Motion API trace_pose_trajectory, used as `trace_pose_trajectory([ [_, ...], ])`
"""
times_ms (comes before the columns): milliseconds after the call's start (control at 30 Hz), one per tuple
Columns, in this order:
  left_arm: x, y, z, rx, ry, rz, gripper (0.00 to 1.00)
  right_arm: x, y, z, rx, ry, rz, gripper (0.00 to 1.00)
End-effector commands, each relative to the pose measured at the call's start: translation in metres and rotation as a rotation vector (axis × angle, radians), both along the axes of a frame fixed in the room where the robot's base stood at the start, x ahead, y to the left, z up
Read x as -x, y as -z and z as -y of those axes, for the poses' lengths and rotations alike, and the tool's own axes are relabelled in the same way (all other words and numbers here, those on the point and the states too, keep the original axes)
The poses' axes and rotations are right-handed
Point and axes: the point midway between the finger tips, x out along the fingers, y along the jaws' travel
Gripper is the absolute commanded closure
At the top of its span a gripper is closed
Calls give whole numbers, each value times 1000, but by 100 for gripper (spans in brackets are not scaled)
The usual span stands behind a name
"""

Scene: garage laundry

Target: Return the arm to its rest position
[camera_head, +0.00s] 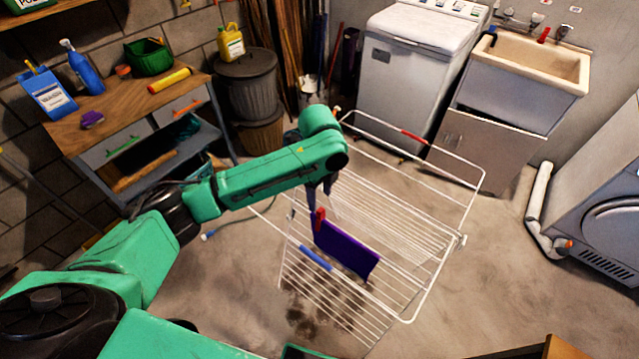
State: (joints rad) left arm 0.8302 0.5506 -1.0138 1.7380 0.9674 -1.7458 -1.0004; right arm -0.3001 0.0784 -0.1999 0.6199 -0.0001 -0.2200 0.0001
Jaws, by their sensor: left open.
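My left arm reaches in from the left over a white wire drying rack (445,265). Its gripper (319,207) points down at the rack's left part, close to a red clothes peg (320,220). The fingers are small and partly dark here; they look open. A purple cloth (347,248) hangs on the rack right beside the peg, just below the gripper. I cannot tell whether the fingertips touch the peg. My right gripper is not in view.
A wooden workbench (130,115) with bottles stands at the back left. A dark bin (248,88), a white washing machine (412,75) and a sink cabinet (480,152) line the back. Another machine (605,230) stands at the right. Bare floor lies right of the rack.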

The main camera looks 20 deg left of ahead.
Motion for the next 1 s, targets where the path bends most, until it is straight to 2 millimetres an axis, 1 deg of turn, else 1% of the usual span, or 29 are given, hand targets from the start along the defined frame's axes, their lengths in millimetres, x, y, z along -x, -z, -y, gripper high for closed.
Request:
trace_pose_trajectory([
  [33,-1,-13,0,2,1,7,39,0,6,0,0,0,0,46],
  [100,-1,-33,0,2,1,6,39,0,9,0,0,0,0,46],
  [233,0,-60,0,0,0,3,39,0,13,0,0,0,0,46],
  [300,1,-67,0,0,0,1,39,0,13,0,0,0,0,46],
  [367,1,-71,-1,-1,0,-1,39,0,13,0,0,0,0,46],
  [533,1,-71,0,0,-1,-1,39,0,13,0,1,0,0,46],
  [633,7,-62,8,25,-27,3,39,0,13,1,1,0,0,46],
  [667,10,-56,13,44,-48,6,39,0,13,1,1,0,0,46],
  [767,27,-30,35,144,-186,21,39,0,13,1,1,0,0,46],
  [800,36,-20,43,197,-275,29,39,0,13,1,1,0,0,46],
  [867,48,-6,49,276,-438,36,39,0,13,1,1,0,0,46],
  [933,61,7,45,346,-643,41,39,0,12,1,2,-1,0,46],
  [1000,73,17,33,390,-838,49,39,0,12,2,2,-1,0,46],
])
